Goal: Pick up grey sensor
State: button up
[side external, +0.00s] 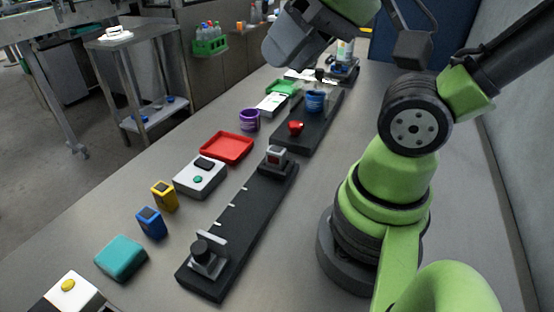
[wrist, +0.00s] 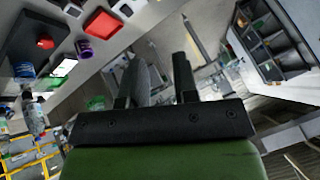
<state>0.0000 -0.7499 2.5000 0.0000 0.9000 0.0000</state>
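A small grey block with a dark red face (side external: 276,156) sits at the far end of the near black rail in the side external view. It is the only small grey device I can make out, but I cannot be sure it is the grey sensor. I cannot make it out in the wrist view. My gripper (wrist: 158,65) has its two dark fingers apart, with nothing between them. In the side external view the arm's end is high at the top, well away from the grey block.
On the bench stand a yellow box (side external: 165,196), a blue box (side external: 151,223), a teal block (side external: 121,257), a white box with a green button (side external: 200,178), a red tray (side external: 227,147) and a purple cup (side external: 249,120). A second black base (side external: 310,128) carries a red button.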

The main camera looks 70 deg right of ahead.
jog(key=o, duration=0.6)
jog(key=shift+c, duration=0.2)
jog(key=n+g+h, duration=0.2)
jog(key=n+g, duration=0.2)
jog(key=g, duration=0.3)
send_near(276, 149)
jog(key=f, duration=0.4)
jog(key=shift+s, duration=0.25)
jog(key=shift+w+f, duration=0.15)
jog(key=shift+f, duration=1.45)
jog(key=shift+w+f, duration=0.2)
jog(key=shift+f, duration=1.4)
